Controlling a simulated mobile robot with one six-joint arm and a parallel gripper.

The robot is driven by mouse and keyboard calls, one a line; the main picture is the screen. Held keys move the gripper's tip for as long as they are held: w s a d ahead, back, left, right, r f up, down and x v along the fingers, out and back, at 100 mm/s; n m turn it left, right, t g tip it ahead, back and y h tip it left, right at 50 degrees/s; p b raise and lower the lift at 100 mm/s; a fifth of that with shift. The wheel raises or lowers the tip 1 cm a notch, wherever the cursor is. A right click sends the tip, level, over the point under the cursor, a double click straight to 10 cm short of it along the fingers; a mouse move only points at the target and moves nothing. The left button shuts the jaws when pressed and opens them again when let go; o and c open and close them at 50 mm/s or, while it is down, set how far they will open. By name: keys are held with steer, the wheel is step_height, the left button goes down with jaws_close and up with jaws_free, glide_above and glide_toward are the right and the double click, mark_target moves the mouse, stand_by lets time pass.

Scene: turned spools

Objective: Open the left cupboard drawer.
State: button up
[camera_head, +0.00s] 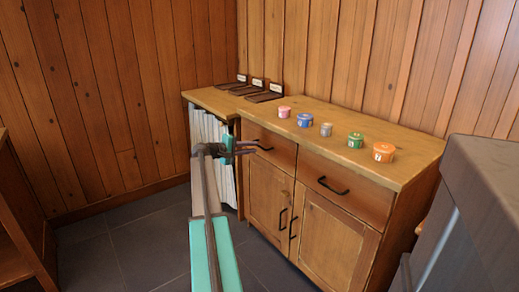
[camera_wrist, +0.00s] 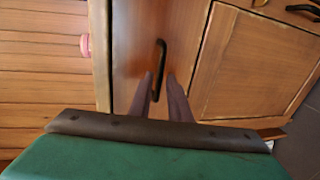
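The left cupboard drawer (camera_head: 279,152) is the left of two wooden drawers under the cupboard top, and its front looks closed. It fills the middle of the wrist view (camera_wrist: 185,30). Its dark bar handle (camera_wrist: 160,60) appears upright there. My gripper (camera_head: 254,148) is at this handle in the head view, its fingers pointing at the drawer front. In the wrist view my gripper's two fingers (camera_wrist: 159,80) are apart, with the lower part of the handle between them. I cannot tell whether either finger touches it.
The cupboard top (camera_head: 340,148) holds several small coloured pots, including an orange one (camera_head: 383,152). The right drawer (camera_head: 340,187) and the doors below (camera_head: 268,195) look shut. A shelf with white items (camera_head: 212,135) stands left of the cupboard. Floor (camera_head: 120,245) shows at left.

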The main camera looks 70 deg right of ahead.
mark_target(259, 146)
steer(key=shift+b+x, duration=0.4)
steer(key=shift+x, duration=2.15)
jaws_close()
steer(key=shift+r, duration=0.1)
